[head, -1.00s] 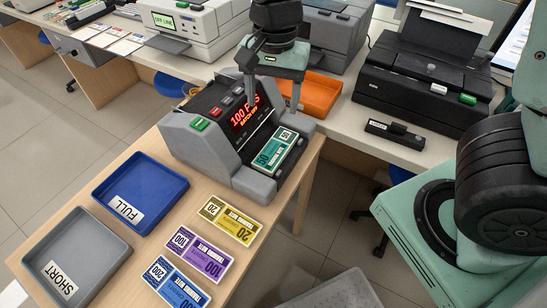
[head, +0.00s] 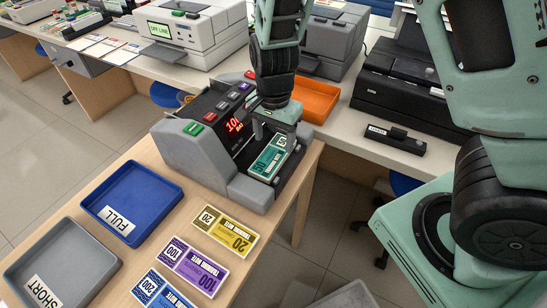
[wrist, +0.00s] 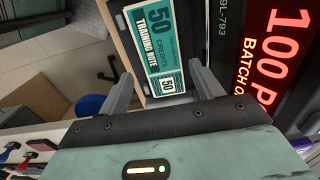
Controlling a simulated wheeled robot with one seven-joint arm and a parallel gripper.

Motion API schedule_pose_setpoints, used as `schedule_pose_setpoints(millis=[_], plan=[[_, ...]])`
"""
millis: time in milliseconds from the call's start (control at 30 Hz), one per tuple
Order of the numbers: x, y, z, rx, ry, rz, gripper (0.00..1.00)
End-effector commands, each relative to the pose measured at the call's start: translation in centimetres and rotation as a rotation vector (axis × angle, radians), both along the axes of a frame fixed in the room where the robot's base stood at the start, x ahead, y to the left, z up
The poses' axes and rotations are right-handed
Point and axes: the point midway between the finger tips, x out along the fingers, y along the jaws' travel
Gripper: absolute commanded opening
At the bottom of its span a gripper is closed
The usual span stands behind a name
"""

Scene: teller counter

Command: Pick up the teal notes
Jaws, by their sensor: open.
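The teal notes (head: 268,158), a stack marked 50, lie in the front slot of the grey note counter (head: 185,153). In the wrist view the teal notes (wrist: 158,50) show between and beyond my fingers, with the printed face toward the camera. My gripper (head: 272,138) is just above the far end of the notes. In the wrist view my gripper (wrist: 160,88) is open, one finger on each side of the notes' near end, with nothing held. The counter's red display, partly hidden by my gripper in the head view, reads 100 in the wrist view (wrist: 280,45).
Yellow notes (head: 225,230), purple notes (head: 195,265) and blue notes (head: 160,290) lie in front of the counter. A blue FULL tray (head: 150,190) and a grey SHORT tray (head: 75,245) are at left. An orange tray (head: 315,103) and black printer (head: 410,95) stand behind.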

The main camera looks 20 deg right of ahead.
Motion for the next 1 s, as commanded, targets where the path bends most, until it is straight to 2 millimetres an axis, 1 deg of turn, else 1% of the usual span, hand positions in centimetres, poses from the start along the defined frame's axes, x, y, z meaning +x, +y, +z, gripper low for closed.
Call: schedule_pose_setpoints(millis=[67,300,367,467,667,767,800,867,900,1000], plan=[[0.0,0.0,-0.7,-0.001,0.003,-0.002,0.65],[0.0,0.0,-4.2,-0.001,0.004,-0.002,0.65],[0.1,0.0,-4.8,-0.001,0.003,-0.002,0.65],[0.1,0.0,-5.2,0.000,0.002,-0.001,0.65],[0.1,0.0,-5.2,-0.001,0.001,0.000,0.65],[0.1,0.0,-5.2,-0.001,0.001,0.000,0.40],[0.1,0.0,-5.2,-0.001,0.001,0.000,0.30],[0.1,0.0,-5.2,-0.001,0.001,0.000,0.30],[0.1,0.0,-5.2,-0.001,0.001,0.000,0.26],[0.1,0.0,-5.2,-0.001,0.001,0.000,0.26]])
